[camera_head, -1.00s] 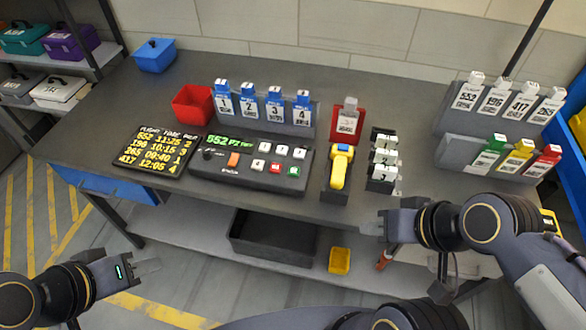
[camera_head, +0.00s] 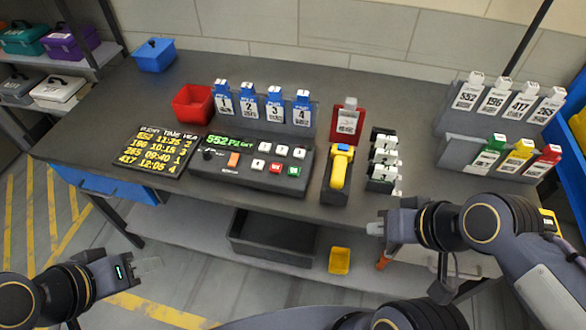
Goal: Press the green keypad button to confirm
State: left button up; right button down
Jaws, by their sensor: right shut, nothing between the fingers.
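The keypad console (camera_head: 222,176) lies on the dark table, its screen (camera_head: 233,145) showing green text. Its green button (camera_head: 294,171) is at the lower right of the key group, beside a red button (camera_head: 275,168). My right gripper (camera_head: 376,228) is shut and empty at the table's front edge, to the right of and below the console, apart from it. My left gripper (camera_head: 150,265) is low at the left, in front of the table and away from the console.
A yellow scanner (camera_head: 339,168) in a dark holder stands between the console and my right gripper, with a rack of white-labelled pieces (camera_head: 384,160) beside it. A flight board (camera_head: 155,150) lies left of the console. Blue tags (camera_head: 249,102) stand behind it.

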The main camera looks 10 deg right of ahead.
aim_at(294, 171)
jog(key=i+j+z, duration=0.3)
jog(key=j, duration=0.35)
jog(key=j+z, duration=0.35)
jog(key=j, duration=0.3)
jog(key=i+j+z, duration=0.1)
jog(key=j+z, duration=0.2)
jog(key=j, duration=0.4)
